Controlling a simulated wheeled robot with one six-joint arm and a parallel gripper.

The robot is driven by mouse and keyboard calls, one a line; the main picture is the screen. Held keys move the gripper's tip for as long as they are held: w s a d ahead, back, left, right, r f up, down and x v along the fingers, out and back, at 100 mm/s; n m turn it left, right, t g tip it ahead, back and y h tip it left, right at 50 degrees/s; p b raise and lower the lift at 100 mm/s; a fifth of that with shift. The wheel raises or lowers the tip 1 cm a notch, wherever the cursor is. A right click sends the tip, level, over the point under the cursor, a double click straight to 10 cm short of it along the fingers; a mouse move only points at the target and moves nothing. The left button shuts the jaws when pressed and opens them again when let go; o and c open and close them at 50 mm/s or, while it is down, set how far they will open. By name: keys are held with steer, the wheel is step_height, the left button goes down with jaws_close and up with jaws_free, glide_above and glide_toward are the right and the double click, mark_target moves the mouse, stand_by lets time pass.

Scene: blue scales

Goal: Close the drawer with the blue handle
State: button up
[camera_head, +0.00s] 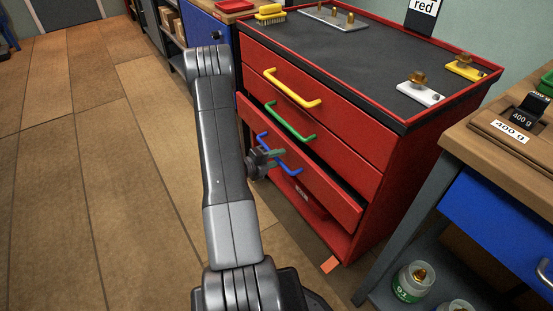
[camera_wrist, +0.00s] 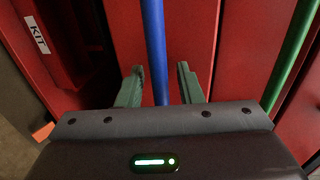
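The red drawer with the blue handle (camera_head: 292,171) is the low one in the red cabinet (camera_head: 372,185). Its front (camera_head: 330,193) stands out from the cabinet, with a dark gap behind its top edge. In the wrist view, my gripper (camera_wrist: 160,80) is open, with one finger on each side of the blue handle (camera_wrist: 154,40). Small gaps show between the bar and both fingers. The arm and gripper body hide part of the handle and the drawer's left side.
A green handle (camera_head: 289,122) and a yellow handle (camera_head: 291,90) are on the drawers above. A red compartment with a KIT label (camera_wrist: 37,35) lies below. A workbench with a blue drawer (camera_head: 500,222) stands to the right.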

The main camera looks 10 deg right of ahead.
mark_target(288, 153)
jaws_close()
steer(key=x, duration=0.2)
steer(key=r+x, duration=0.1)
steer(key=x, duration=0.1)
steer(key=shift+d, duration=0.15)
steer(key=shift+w, duration=0.1)
stand_by(0.4)
jaws_free()
steer(key=shift+d+f, duration=0.1)
steer(key=shift+d, duration=0.1)
